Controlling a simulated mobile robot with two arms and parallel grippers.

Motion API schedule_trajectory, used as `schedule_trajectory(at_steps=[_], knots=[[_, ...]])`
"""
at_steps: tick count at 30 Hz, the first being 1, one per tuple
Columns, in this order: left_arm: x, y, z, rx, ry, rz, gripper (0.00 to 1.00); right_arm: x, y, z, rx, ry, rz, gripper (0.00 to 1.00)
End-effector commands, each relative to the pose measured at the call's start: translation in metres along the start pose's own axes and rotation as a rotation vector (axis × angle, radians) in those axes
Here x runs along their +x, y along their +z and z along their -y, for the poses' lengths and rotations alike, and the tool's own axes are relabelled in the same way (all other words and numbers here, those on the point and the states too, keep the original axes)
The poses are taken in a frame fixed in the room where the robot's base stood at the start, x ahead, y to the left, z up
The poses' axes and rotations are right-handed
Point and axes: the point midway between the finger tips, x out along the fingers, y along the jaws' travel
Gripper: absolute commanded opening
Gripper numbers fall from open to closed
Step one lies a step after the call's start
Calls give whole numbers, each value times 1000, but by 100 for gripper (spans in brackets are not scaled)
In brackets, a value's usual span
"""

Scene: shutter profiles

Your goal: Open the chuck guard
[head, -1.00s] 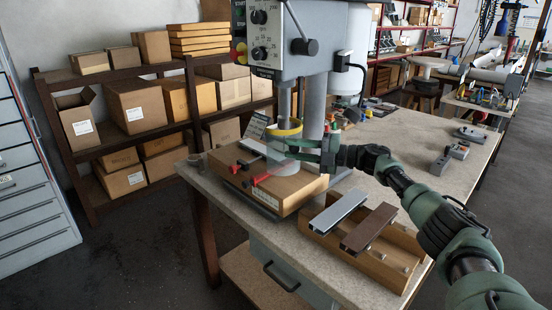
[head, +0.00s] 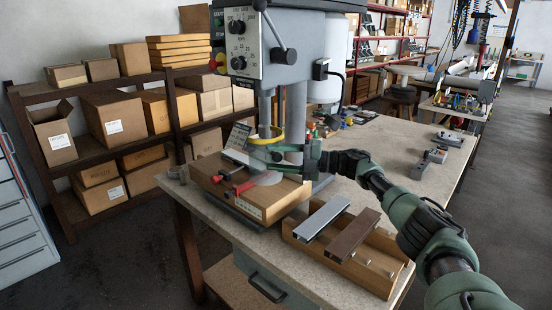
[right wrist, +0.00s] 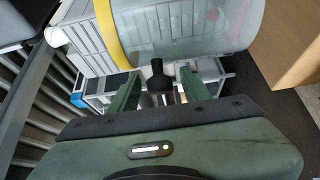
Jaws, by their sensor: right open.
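The chuck guard is a clear cylinder with a yellow ring (head: 266,136) at its top, around the chuck under the drill press head. In the right wrist view the clear wall (right wrist: 200,25) and its yellow rim fill the upper part. A small black knob (right wrist: 156,80) shows in front of the wall. My right gripper (head: 268,152) is at the guard's right front side in the head view. In the right wrist view its two green fingers (right wrist: 160,92) are apart, with the knob seen between them. I cannot tell whether they touch it. My left gripper is out of view.
The drill press (head: 268,50) stands on the workbench (head: 385,150). A wooden fixture (head: 262,200) with red clamps lies under the chuck. A wooden holder (head: 345,262) with a grey profile (head: 323,218) and a brown profile (head: 340,236) is to its right. Boxes fill the shelf behind.

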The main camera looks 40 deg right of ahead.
Motion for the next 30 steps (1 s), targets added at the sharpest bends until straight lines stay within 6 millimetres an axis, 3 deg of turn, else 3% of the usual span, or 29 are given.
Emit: schedule_trajectory(at_steps=[15,30], knots=[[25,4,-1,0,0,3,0,-69,0,2,0,-1,-1,47],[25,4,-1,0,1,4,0,-75,0,0,0,0,-3,47]])
